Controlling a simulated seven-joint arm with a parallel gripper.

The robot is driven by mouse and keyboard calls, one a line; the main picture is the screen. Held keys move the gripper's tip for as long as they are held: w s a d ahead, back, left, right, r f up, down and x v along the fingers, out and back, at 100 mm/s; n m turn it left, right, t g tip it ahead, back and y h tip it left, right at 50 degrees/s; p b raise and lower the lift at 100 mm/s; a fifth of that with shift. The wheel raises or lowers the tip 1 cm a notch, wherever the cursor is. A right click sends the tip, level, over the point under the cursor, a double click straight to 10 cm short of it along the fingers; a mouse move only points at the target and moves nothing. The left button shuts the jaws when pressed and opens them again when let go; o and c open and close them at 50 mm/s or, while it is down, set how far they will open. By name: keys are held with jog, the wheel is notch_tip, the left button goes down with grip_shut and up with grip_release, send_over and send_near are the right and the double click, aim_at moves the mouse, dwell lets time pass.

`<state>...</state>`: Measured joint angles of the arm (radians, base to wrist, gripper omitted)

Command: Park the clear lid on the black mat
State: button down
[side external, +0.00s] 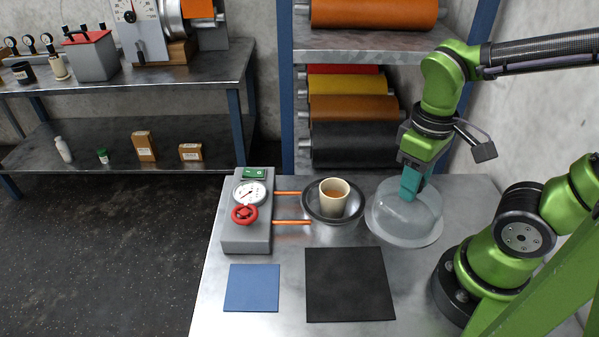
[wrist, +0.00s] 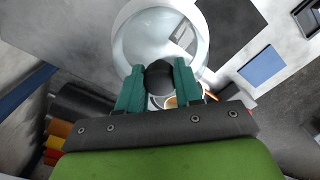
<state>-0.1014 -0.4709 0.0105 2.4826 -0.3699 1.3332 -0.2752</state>
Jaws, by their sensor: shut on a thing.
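The clear lid (side external: 404,220) is a see-through dome with a wide rim, at the right of the metal table in the side view. My gripper (side external: 411,190) is shut on the lid's dark knob (wrist: 159,78), which shows between the teal fingers (wrist: 158,83) in the wrist view. The lid is beside the round dish, apart from the black mat; I cannot tell whether it touches the table. The black mat (side external: 349,284) lies flat and bare at the front of the table, and part of it shows in the wrist view (wrist: 232,25).
A dark round dish (side external: 312,207) holds a cream cup (side external: 334,198) with amber contents. Copper pipes join it to a grey gauge box (side external: 246,238) with a red valve wheel (side external: 244,214). A blue mat (side external: 252,288) lies left of the black mat.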

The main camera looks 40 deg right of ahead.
jog(key=shift+s+a+f+n, duration=0.1)
jog(key=shift+s+a+n, duration=0.05)
jog(key=shift+a+n, duration=0.2)
jog(key=w+a+f+n, duration=0.1)
jog(key=w+a+n, duration=0.2)
jog(key=a+n, duration=1.15)
jog(key=shift+s+d+f+n, duration=0.1)
jog(key=shift+d+f+n, duration=0.35)
jog(key=shift+f, duration=0.9)
jog(key=shift+s+d+f+n, duration=0.1)
jog(key=shift+d+f+n, duration=0.35)
jog(key=shift+f, duration=0.95)
jog(key=shift+d+f+n, duration=0.3)
jog(key=shift+f+n, duration=0.2)
jog(key=shift+f, duration=0.85)
jog(key=shift+f, duration=0.1)
jog(key=c, duration=0.8)
grip_release()
jog(key=shift+f, duration=0.1)
jog(key=shift+o, duration=0.2)
